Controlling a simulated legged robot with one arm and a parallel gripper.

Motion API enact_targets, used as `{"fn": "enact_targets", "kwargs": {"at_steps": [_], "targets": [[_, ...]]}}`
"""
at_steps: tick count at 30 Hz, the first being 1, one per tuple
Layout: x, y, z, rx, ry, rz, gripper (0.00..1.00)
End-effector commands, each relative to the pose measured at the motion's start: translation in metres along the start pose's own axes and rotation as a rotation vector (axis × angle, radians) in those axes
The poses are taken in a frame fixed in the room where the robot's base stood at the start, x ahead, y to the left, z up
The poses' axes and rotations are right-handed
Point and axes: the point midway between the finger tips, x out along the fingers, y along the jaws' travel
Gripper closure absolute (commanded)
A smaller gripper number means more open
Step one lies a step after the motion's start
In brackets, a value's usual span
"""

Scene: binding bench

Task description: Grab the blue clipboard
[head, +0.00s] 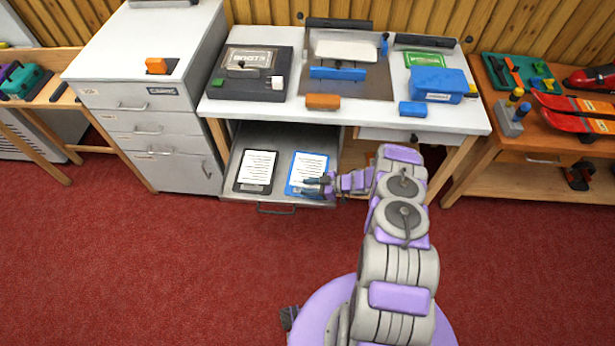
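The blue clipboard (307,168) lies flat in the open drawer (278,193) under the white bench, with a sheet of printed paper on it. My gripper (312,186) is at the lower right part of the blue clipboard, over or against its surface. Its fingers look small and dark here, and I cannot tell whether they are apart or closed on the board. The gripper hides a bit of the clipboard's lower right corner. A black clipboard (256,172) with paper lies to its left in the same drawer.
The bench top (245,113) holds a black machine (250,72), an orange block (323,101), a blue box (441,84) and a small blue block (412,109). A grey cabinet (150,90) stands left. A wooden table (500,150) stands right. Red carpet is clear in front.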

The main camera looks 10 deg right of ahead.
Motion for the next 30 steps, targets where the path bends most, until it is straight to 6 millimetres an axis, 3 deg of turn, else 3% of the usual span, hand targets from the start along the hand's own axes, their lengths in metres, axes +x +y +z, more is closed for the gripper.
{"fn": "enact_targets", "kwargs": {"at_steps": [6, 18, 30], "targets": [[-0.0018, 0.0010, 0.0004, 0.002, 0.002, 0.001, 0.64], [-0.0009, 0.0006, 0.0000, 0.001, 0.001, 0.000, 1.00], [-0.0017, 0.0009, 0.0005, 0.002, 0.002, 0.000, 1.00]]}}
